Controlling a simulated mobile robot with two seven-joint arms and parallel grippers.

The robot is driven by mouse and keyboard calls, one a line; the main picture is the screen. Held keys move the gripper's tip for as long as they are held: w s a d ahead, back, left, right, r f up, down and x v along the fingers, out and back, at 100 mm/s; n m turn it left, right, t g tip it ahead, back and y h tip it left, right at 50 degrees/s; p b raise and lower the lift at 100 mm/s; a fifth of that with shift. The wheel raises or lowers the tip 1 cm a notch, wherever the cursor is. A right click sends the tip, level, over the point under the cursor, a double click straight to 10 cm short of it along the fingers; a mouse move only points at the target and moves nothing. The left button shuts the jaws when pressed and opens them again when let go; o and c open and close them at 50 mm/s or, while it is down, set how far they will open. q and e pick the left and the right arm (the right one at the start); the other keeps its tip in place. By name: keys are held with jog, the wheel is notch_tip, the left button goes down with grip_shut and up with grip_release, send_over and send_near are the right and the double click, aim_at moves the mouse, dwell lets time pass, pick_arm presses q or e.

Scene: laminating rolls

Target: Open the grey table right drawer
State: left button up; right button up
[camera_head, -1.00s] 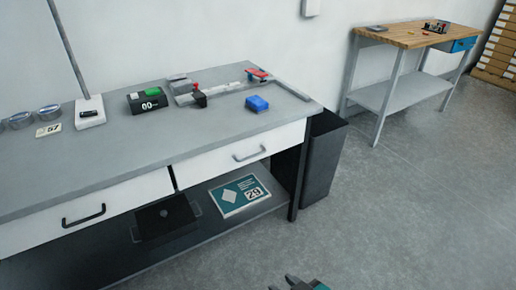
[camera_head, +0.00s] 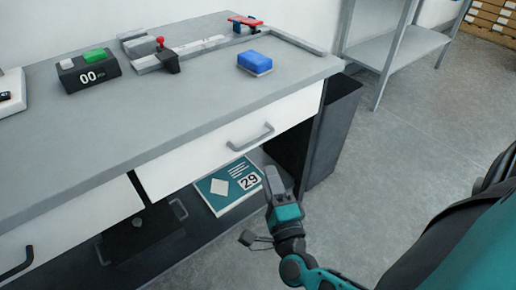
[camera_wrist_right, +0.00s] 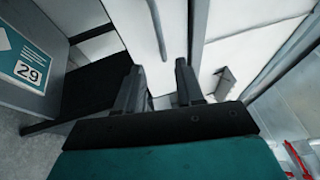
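The grey table (camera_head: 150,120) has a white right drawer (camera_head: 190,158) with a grey bar handle (camera_head: 250,137). The drawer front looks flush with the table, so it is closed. In the right wrist view the handle (camera_wrist_right: 157,30) shows ahead of my gripper, up and slightly left of centre. My right gripper (camera_head: 270,180) is below and a little right of the handle, apart from it. In the right wrist view its two fingers (camera_wrist_right: 160,85) are spread with nothing between them. My left gripper is not in view.
A teal booklet marked 29 (camera_head: 228,185) lies on the lower shelf under the drawer. A dark bin (camera_head: 332,130) stands at the table's right end. A blue block (camera_head: 255,63) and a black counter box (camera_head: 88,72) sit on top. Open floor lies to the right.

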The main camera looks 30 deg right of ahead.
jog(key=x, duration=1)
jog(key=shift+w+b, duration=0.4)
jog(key=shift+d, duration=0.1)
jog(key=shift+c, duration=0.3)
grip_shut()
